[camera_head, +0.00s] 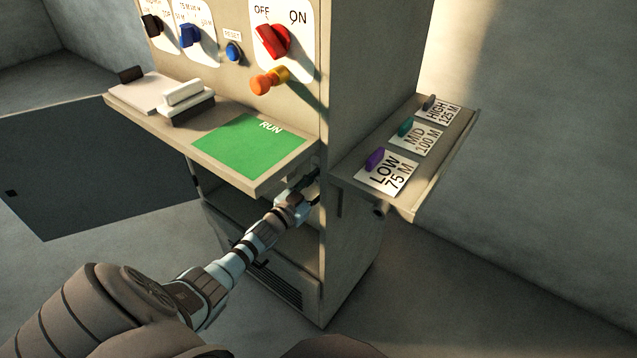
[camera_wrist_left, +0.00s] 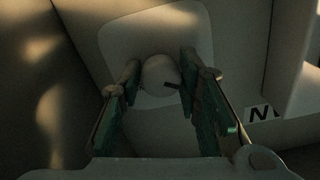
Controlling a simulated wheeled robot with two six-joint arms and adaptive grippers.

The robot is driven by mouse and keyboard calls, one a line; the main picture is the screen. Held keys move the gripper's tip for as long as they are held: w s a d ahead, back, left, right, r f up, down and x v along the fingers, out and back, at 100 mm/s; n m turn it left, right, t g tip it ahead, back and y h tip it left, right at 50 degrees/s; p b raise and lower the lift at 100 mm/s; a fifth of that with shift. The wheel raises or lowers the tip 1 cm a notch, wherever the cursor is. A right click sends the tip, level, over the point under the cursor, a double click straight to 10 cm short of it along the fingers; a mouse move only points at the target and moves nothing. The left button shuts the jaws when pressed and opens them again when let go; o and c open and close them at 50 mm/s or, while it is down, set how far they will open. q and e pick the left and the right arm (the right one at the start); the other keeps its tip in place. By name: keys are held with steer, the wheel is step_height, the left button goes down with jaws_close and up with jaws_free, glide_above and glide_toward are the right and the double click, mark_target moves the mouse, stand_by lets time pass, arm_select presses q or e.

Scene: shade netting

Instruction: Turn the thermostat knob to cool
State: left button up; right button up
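A pale round knob (camera_wrist_left: 160,74) with a short dark mark sits on a light rounded plate (camera_wrist_left: 192,38) in the left wrist view. No cool marking is readable there. My left gripper (camera_wrist_left: 159,88) has its two green-sided fingers apart, one on each side of the knob. I cannot tell whether they touch it. In the head view my left gripper (camera_head: 311,188) is at the cabinet front, just below the shelf, partly in shade. The knob is hidden in that view. My right gripper is not in view.
The front shelf (camera_head: 222,171) with a green RUN area (camera_head: 248,145) overhangs my left gripper. Above are a red OFF/ON switch (camera_head: 273,40), an orange knob (camera_head: 268,81) and a blue RESET button (camera_head: 233,52). A side shelf (camera_head: 440,160) holds three coloured pieces on LOW, MID, HIGH labels.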

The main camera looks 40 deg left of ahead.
arm_select(q)
steer(key=o, duration=0.3)
steer(key=shift+s, duration=0.1)
steer(key=s, duration=1.1)
steer(key=shift+s+d, duration=0.15)
steer(key=shift+s, duration=0.25)
